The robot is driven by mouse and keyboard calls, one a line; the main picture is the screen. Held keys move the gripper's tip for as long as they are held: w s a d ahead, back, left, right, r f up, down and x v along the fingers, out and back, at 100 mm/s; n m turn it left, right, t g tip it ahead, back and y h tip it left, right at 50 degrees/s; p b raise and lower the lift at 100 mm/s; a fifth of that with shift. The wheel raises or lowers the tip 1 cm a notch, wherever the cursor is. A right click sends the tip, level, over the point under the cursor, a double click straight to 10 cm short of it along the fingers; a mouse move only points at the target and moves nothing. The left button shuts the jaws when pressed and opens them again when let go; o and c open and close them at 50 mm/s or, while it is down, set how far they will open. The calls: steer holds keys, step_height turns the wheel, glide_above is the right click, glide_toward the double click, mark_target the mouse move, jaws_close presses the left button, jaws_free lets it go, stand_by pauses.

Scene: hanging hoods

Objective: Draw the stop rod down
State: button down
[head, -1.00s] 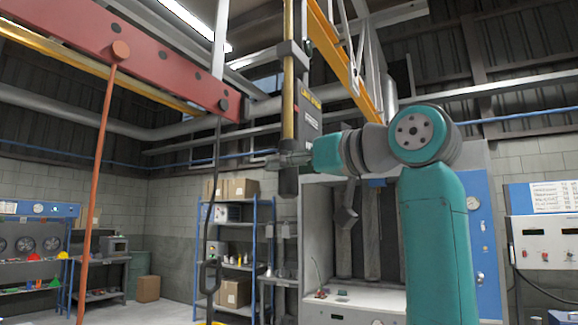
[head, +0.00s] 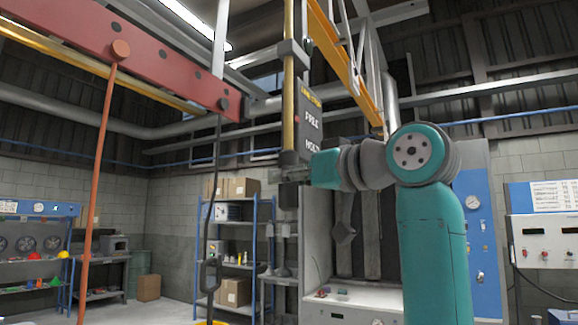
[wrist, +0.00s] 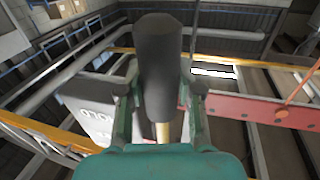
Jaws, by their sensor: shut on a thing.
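The stop rod (head: 288,95) is a brass-yellow rod hanging upright, with a dark cylindrical grip at its lower end. It passes a grey bracket (head: 291,50) higher up. My gripper (head: 291,173) is shut on the dark grip, reaching it from the right. In the wrist view the grip (wrist: 160,60) stands between my two fingers (wrist: 162,98), and a short piece of the brass rod shows below it.
A red beam (head: 150,65) crosses the upper left, with an orange rod (head: 97,190) and a dark cable with a handle (head: 210,275) hanging from it. A grey hood cabinet (head: 318,250) stands behind my arm. Shelves (head: 236,262) stand at the back.

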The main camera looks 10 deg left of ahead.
mark_target(296, 201)
steer(key=shift+f, duration=2.15)
steer(key=c, duration=0.7)
jaws_free()
steer(key=shift+c, duration=0.2)
steer(key=shift+d+r, duration=0.1)
steer(key=shift+s+d, duration=0.25)
steer(key=v, duration=1.1)
